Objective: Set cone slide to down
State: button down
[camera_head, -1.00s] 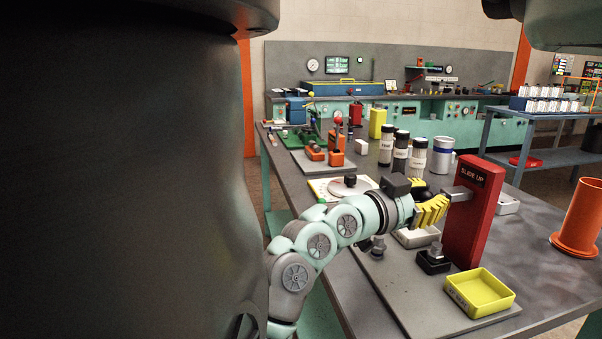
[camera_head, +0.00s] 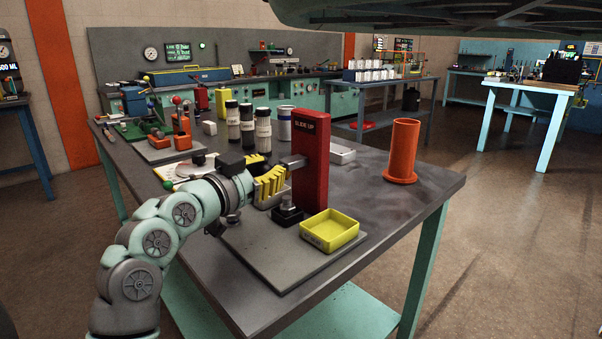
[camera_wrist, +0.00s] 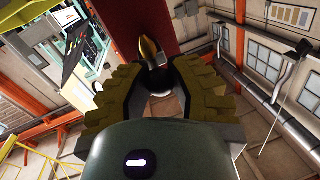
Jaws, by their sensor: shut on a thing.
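A red post (camera_head: 312,165) with a "SLIDE UP" label stands upright on the grey bench plate. A grey slide piece (camera_head: 292,161) sticks out from its left side, about midway up. My gripper (camera_head: 272,183), with yellow ribbed fingers, is at the post's left side, by this piece. In the wrist view, my gripper (camera_wrist: 157,75) closes around a dark part of the cone slide with a golden pointed tip (camera_wrist: 149,48), the red post behind it. The exact finger contact is partly hidden.
A yellow tray (camera_head: 330,231) and a black block (camera_head: 288,214) stand in front of the post. Labelled bottles (camera_head: 247,128) stand behind my gripper. An orange cylinder (camera_head: 403,150) stands to the right. The bench's front right is clear.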

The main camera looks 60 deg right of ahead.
jog(key=c, duration=0.8)
grip_release()
jog(key=shift+o, duration=0.2)
jog(key=shift+a, duration=0.1)
jog(key=a, duration=1.2)
jog(key=shift+w, duration=0.25)
jog(key=shift+o, duration=0.2)
